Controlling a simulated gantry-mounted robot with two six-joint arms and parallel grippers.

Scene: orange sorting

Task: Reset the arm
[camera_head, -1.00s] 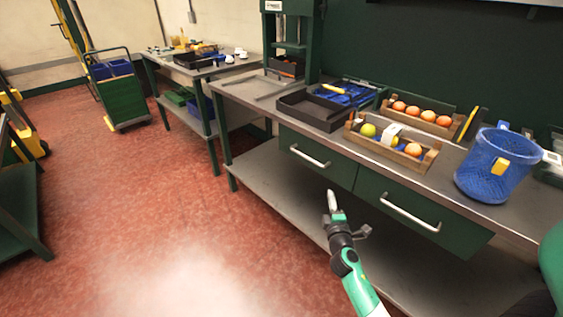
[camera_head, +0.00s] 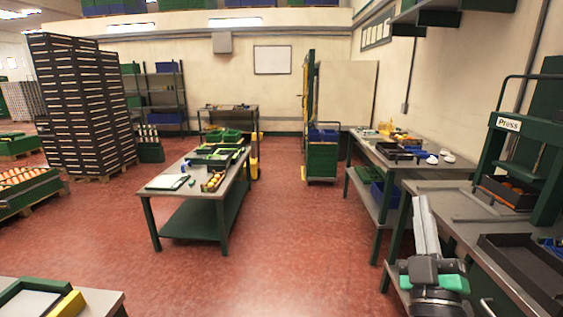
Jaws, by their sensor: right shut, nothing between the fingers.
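My right gripper (camera_head: 424,226) is at the lower right of the head view, pointing up and away from me. Its pale fingers are together with nothing between them. It appears in front of the near edge of the right-hand workbench (camera_head: 463,222), and I cannot tell how far apart they are. My left gripper does not show.
The press (camera_head: 522,150) and an empty black tray (camera_head: 526,268) stand on the right bench. A table (camera_head: 176,182) with green trays stands at centre left. Stacked crates (camera_head: 75,105) are at far left. A green cart (camera_head: 322,158) stands at the back. Red floor (camera_head: 290,240) between is clear.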

